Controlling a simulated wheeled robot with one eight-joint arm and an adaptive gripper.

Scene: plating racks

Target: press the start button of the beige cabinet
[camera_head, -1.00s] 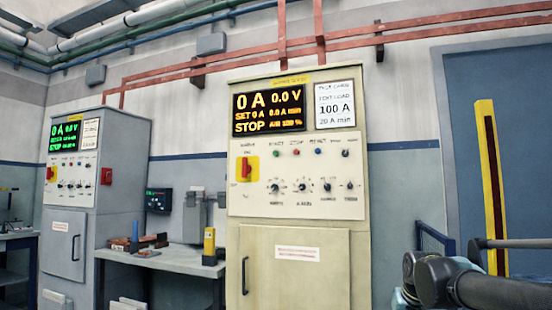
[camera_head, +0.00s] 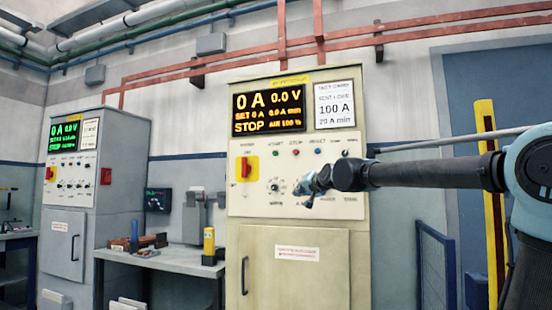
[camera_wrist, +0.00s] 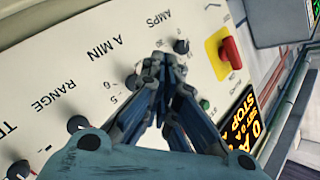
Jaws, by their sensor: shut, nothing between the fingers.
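The beige cabinet (camera_head: 345,222) stands in the middle of the head view, its panel facing me. Its green start button (camera_head: 276,154) is in the upper row, left of a red button (camera_head: 296,152). The display above reads STOP. My gripper (camera_head: 305,194) is in front of the panel, lower and to the right of the start button. In the wrist view my gripper (camera_wrist: 162,66) is shut and empty, with its tips in front of the panel near the A MIN knob. A green button (camera_wrist: 204,104) shows beside its fingers there. Contact with the panel cannot be told.
The red switch on a yellow plate (camera_head: 247,169) is left of the start button. Knobs, including the AMPS knob (camera_wrist: 181,46), lie close to my gripper. A grey cabinet (camera_head: 84,205) and a workbench (camera_head: 172,257) stand to the left. A blue railing (camera_head: 434,262) is at the right.

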